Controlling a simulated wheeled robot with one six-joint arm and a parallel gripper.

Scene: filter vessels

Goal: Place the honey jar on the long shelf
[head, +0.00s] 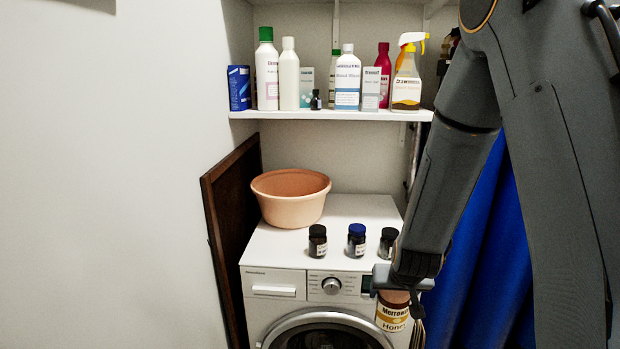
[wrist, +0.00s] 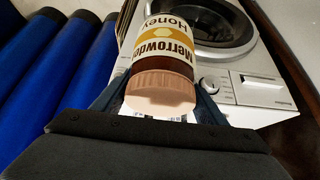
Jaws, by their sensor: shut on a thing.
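The honey jar (head: 393,312) has a brown lid and a cream and yellow label reading Honey. My gripper (head: 398,290) is shut on it and holds it in front of the washing machine's right side, below its top. In the wrist view the jar (wrist: 166,62) appears upside down, its lid toward my gripper (wrist: 160,110). The long white shelf (head: 285,115) is on the back wall above the machine. Several bottles, boxes and a spray bottle (head: 407,80) stand along it. My arm hides the shelf's right end.
The washing machine (head: 352,210) carries a terracotta tub (head: 290,198) and three small dark jars, including a blue-capped one (head: 356,240). A dark wooden board (head: 228,225) leans at the left wall. Blue fabric (head: 495,250) hangs at the right.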

